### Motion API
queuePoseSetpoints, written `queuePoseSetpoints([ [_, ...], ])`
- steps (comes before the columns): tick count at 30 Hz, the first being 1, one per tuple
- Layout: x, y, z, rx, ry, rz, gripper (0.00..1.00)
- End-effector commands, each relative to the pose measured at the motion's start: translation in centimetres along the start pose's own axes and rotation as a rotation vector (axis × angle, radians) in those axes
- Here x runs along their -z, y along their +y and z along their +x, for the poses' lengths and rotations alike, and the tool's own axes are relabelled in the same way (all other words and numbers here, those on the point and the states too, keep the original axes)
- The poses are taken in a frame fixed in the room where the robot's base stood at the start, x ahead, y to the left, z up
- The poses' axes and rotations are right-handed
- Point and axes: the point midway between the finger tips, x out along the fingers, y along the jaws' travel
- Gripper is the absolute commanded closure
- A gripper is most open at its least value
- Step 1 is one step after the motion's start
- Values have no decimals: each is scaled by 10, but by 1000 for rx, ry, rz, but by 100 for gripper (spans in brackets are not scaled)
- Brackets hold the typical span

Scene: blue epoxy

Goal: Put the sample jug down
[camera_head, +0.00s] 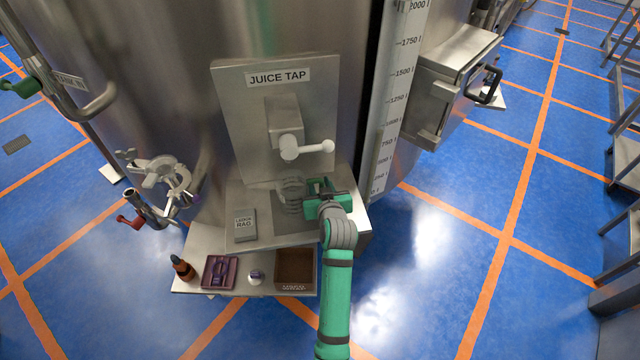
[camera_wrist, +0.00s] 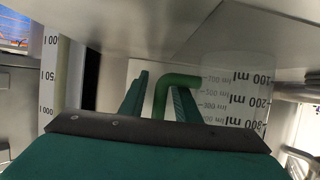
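The sample jug (camera_head: 291,196) is a clear vessel below the juice tap (camera_head: 290,147), over the steel tap shelf, faint in the head view. In the wrist view the jug (camera_wrist: 238,95) shows black ml marks, upside down, and a green handle (camera_wrist: 178,82). My green gripper (camera_head: 325,194) is at the jug's right side. In the wrist view my gripper's fingers (camera_wrist: 162,85) stand close together with the handle between them. The jug looks upright. Its base is close to the steel surface (camera_wrist: 130,30), but I cannot tell whether it touches.
On the lower shelf are a dropper bottle (camera_head: 182,268), a purple tray (camera_head: 220,272), a small white round item (camera_head: 256,277) and a brown box (camera_head: 296,270). The tank wall is behind; open blue floor lies right.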

Motion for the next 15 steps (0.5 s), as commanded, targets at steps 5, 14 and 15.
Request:
queuePoseSetpoints([
  [5, 0, 0, 0, 0, 0, 0, 69],
  [14, 2, 1, -13, -1, 0, 1, 69],
  [15, 3, 0, -19, -1, 2, 0, 69],
])
